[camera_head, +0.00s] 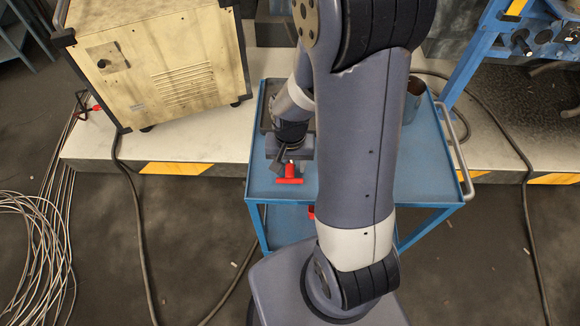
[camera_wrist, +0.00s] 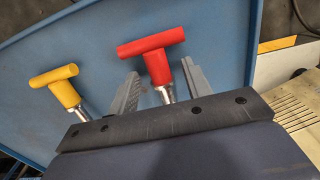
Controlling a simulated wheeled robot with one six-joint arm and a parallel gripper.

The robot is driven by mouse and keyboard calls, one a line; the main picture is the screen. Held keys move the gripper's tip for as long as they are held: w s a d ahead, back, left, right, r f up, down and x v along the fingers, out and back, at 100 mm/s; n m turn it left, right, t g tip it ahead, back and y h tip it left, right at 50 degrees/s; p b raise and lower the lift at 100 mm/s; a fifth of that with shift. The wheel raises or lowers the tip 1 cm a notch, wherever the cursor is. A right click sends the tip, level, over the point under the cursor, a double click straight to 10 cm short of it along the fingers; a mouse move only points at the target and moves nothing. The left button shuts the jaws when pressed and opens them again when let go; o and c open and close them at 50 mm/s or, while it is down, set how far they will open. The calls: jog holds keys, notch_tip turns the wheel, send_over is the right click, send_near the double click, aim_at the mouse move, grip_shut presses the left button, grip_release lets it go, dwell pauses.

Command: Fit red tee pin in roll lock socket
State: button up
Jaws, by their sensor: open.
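The red tee pin (camera_wrist: 157,62) has a red T-shaped handle and a silver shaft. In the wrist view its stem lies between the two fingers of my gripper (camera_wrist: 162,88), which are apart with gaps on both sides. In the head view the red tee pin (camera_head: 289,177) shows just in front of my gripper (camera_head: 282,160), above the blue cart. I cannot tell whether the shaft is seated in anything, since its lower end is hidden by my gripper. I cannot make out the roll lock socket in either view.
A yellow tee pin (camera_wrist: 60,86) stands left of my gripper in the wrist view. The blue cart (camera_head: 420,165) has bare top to the right, with a dark cup (camera_head: 414,100) at the back. A beige cabinet (camera_head: 160,70) stands at left. My arm hides the cart's middle.

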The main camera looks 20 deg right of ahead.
jog(key=shift+f, duration=0.1)
grip_shut()
dwell(0.5)
